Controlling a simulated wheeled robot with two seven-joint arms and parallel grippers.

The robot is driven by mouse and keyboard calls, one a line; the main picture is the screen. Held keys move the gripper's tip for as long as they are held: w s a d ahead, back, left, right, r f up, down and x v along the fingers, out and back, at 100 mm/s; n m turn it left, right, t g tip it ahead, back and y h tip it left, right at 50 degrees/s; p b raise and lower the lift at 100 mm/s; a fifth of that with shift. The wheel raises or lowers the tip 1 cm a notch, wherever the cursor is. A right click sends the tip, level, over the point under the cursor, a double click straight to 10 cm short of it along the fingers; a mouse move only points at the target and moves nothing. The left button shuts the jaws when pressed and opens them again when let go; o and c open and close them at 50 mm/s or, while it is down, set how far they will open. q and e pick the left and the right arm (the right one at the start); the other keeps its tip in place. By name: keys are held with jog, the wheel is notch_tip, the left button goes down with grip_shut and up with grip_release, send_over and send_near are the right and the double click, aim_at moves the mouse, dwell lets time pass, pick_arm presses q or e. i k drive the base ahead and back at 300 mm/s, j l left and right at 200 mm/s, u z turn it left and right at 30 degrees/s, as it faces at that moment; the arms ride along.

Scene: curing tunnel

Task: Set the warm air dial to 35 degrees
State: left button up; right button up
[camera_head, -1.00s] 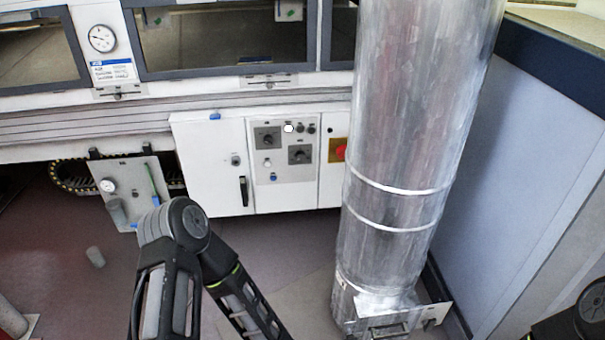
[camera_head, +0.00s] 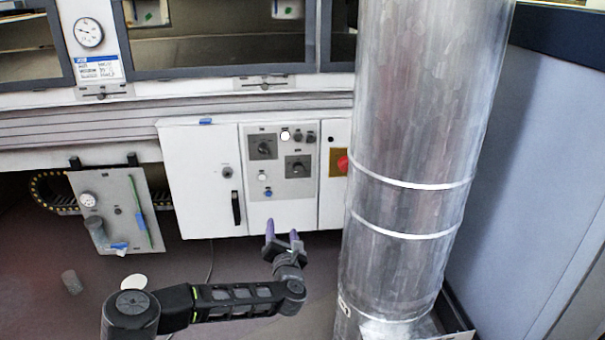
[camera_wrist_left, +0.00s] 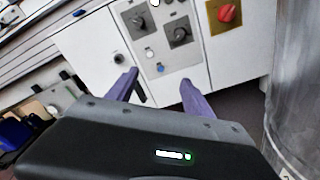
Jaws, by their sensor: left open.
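The control panel (camera_head: 281,187) on the white cabinet carries two black rotary dials on grey plates. The upper left dial (camera_head: 263,147) and the lower right dial (camera_head: 298,167) also show in the left wrist view (camera_wrist_left: 138,20) (camera_wrist_left: 180,36). Their labels and scales are too small to read, so I cannot tell which is the warm air dial or its setting. My left gripper (camera_head: 282,231) is open and empty, its purple fingers pointing toward the cabinet, below the dials and apart from them. In the left wrist view its fingers (camera_wrist_left: 159,90) are spread. My right gripper is not visible.
A large silver duct (camera_head: 410,150) stands close to the right of the panel. A red knob on a yellow plate (camera_head: 340,162) sits between them. Small buttons and lamps share the panel. A black door handle (camera_head: 236,208) is at its left. A gauge plate (camera_head: 122,210) stands further left.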

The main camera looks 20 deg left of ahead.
aim_at(297, 168)
jog(key=i, duration=0.85)
